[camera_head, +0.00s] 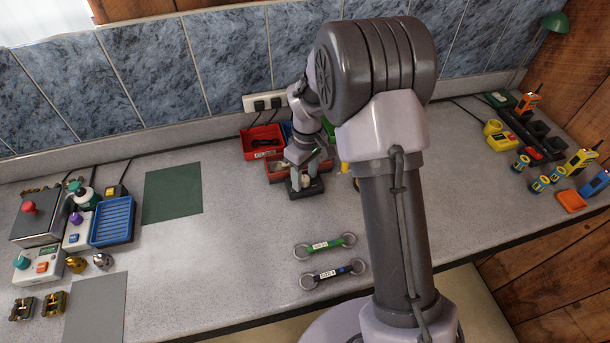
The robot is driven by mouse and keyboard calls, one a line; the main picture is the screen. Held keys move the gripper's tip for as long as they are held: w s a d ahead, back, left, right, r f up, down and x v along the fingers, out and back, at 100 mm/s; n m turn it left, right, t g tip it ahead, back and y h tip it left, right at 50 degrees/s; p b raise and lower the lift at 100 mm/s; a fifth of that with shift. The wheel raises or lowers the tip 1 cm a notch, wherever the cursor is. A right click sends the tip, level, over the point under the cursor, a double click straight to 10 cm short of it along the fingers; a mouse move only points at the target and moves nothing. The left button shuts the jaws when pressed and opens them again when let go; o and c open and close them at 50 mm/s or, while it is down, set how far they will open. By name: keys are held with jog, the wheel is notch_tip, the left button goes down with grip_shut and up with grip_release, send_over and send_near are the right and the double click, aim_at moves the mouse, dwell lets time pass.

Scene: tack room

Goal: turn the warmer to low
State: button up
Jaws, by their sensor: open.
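No label that I can read marks the warmer. At the left end of the counter stand several devices with knobs: a steel box with a red knob (30,208), a white box with a teal knob (38,266) and an orange switch, and a white box with a purple knob (76,232). I cannot tell which is the warmer, nor any knob's setting. My gripper (305,188) is open, pointing down at the middle of the counter in front of the red trays, far right of these devices. Whether it touches the dark thing beneath it is unclear.
A blue ribbed tray (113,222) stands right of the devices, with brass and grey knobs (76,264) in front. Red trays (262,141) stand by the wall. Two ringed straps (325,246) lie mid-counter. The green mat (173,193) is bare. Radios and batteries crowd the right.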

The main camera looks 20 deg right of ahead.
grip_shut()
jog(key=shift+m, duration=0.3)
jog(key=m+b, duration=0.1)
jog(key=m, duration=0.4)
jog(key=shift+m, duration=0.3)
jog(key=m+b, duration=0.1)
jog(key=m, duration=0.4)
jog(key=shift+t+b, duration=0.3)
jog(key=shift+b, duration=0.1)
jog(key=shift+m, duration=0.4)
grip_release()
